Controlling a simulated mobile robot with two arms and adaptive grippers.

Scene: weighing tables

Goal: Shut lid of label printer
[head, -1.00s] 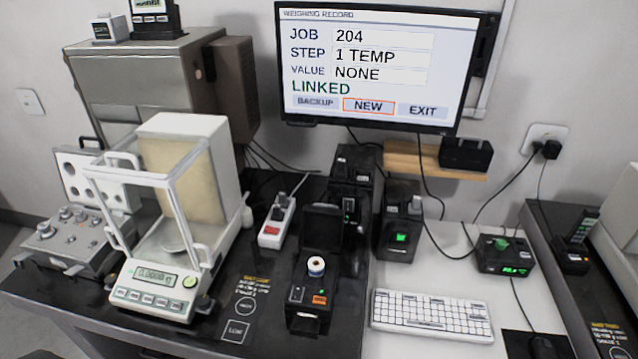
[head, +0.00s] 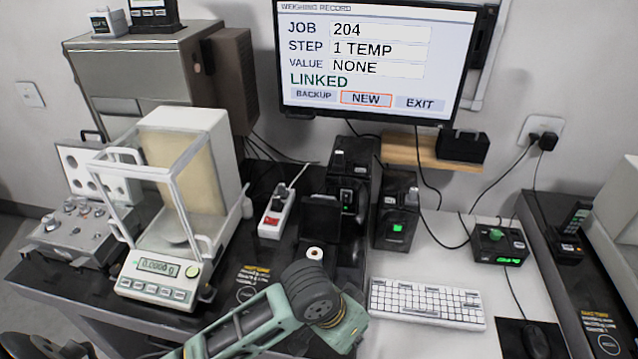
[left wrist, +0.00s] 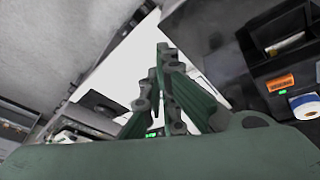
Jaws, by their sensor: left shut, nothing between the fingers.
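The label printer is black, and its lid (head: 321,213) stands up, open, behind a white paper roll (head: 314,254). My left arm covers the printer's front in the head view. In the left wrist view, the printer's body (left wrist: 268,52) with an orange label and the roll (left wrist: 305,105) show at the right. My left gripper (left wrist: 164,50) is shut and empty in the left wrist view, with the printer to its right in that picture. Its fingertips cannot be made out in the head view. My right gripper is not in view.
A glass-sided balance (head: 160,275) stands left of the printer. A power strip (head: 278,213) and black devices (head: 397,210) stand behind it and to the right. A white keyboard (head: 427,302) lies to the right, below the monitor (head: 375,60).

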